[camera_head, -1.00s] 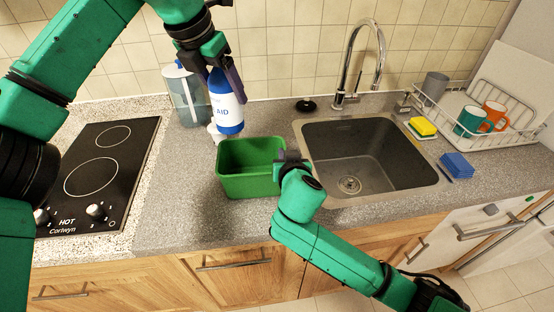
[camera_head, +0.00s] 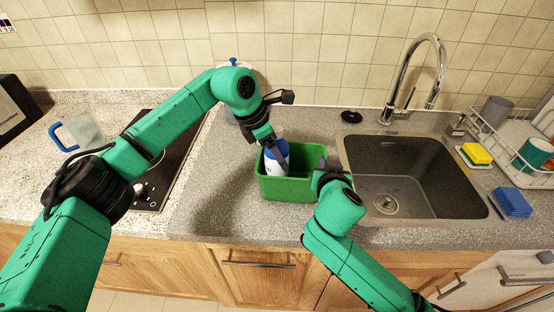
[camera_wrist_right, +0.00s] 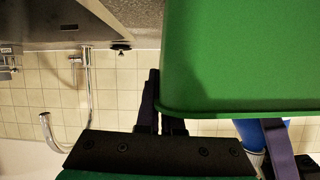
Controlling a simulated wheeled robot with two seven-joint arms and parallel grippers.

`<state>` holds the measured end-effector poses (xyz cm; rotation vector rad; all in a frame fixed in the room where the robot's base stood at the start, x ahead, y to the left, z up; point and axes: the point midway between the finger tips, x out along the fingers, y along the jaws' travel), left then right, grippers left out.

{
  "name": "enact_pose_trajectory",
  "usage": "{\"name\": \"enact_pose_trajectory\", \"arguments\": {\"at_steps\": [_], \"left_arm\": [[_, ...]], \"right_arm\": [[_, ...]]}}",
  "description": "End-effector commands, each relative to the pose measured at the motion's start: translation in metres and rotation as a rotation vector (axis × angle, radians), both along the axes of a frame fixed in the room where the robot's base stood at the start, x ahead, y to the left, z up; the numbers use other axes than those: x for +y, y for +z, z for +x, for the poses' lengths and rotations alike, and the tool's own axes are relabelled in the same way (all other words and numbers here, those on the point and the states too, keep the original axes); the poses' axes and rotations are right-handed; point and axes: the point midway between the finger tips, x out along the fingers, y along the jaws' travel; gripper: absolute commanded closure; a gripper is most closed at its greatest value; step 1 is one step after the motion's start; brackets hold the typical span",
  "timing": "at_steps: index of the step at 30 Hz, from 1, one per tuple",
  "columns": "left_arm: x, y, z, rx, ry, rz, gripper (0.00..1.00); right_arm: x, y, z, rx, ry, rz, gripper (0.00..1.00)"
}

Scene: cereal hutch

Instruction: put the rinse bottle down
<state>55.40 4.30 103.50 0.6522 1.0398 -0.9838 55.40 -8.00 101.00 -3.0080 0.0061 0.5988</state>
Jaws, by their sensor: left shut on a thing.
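The blue and white rinse bottle (camera_head: 272,165) is in my left gripper (camera_head: 274,153), which is shut on it. The bottle is at the opening of the green tub (camera_head: 290,189), toward its left end. Whether its base touches the tub floor is not clear. In the right wrist view, part of the blue bottle (camera_wrist_right: 248,132) shows past the tub's rim beside a left finger. My right gripper (camera_head: 321,170) is at the right end of the green tub (camera_wrist_right: 240,60). Its fingers (camera_wrist_right: 162,112) straddle the tub's edge; whether they pinch it is unclear.
The sink (camera_head: 400,170) with its tall tap (camera_head: 437,75) lies right of the tub. A yellow sponge (camera_head: 477,153), blue cloths (camera_head: 512,202) and a dish rack (camera_head: 500,140) are further right. A clear jug (camera_head: 85,130) stands far left near the hob (camera_head: 180,150).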

Motion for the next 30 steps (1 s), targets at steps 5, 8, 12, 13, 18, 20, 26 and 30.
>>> {"name": "enact_pose_trajectory", "arguments": {"at_steps": [5, 8, 12, 13, 18, 20, 26, 30], "left_arm": [[0.0, -0.024, 0.0, 0.0, 0.0, -0.001, 1.0], [0.0, -0.023, 0.0, -0.001, 0.0, -0.002, 1.0], [0.0, -0.025, 0.0, 0.0, 0.001, -0.001, 1.0], [0.0, -0.026, 0.0, 0.0, 0.001, -0.001, 1.0], [0.0, -0.026, 0.0, 0.001, 0.001, 0.001, 0.0], [0.0, -0.026, 0.0, 0.001, 0.001, 0.001, 0.0], [0.004, -0.013, -0.001, -0.004, 0.002, 0.001, 0.0], [0.016, 0.018, -0.006, -0.005, 0.003, 0.0, 0.0]], "right_arm": [[0.0, 0.0, 0.0, 0.001, -0.001, 0.0, 1.0], [0.0, 0.0, 0.0, 0.001, -0.001, 0.0, 1.0], [0.0, 0.0, 0.0, 0.001, 0.0, 0.0, 1.0], [0.0, 0.0, 0.0, 0.001, 0.0, 0.0, 1.0], [0.0, -0.001, 0.0, 0.001, -0.001, 0.0, 1.0], [0.0, -0.001, 0.0, 0.001, 0.0, 0.0, 1.0], [0.0, 0.0, 0.0, 0.001, 0.0, 0.0, 1.0], [0.0, 0.0, 0.0, 0.001, 0.0, 0.0, 1.0]]}}
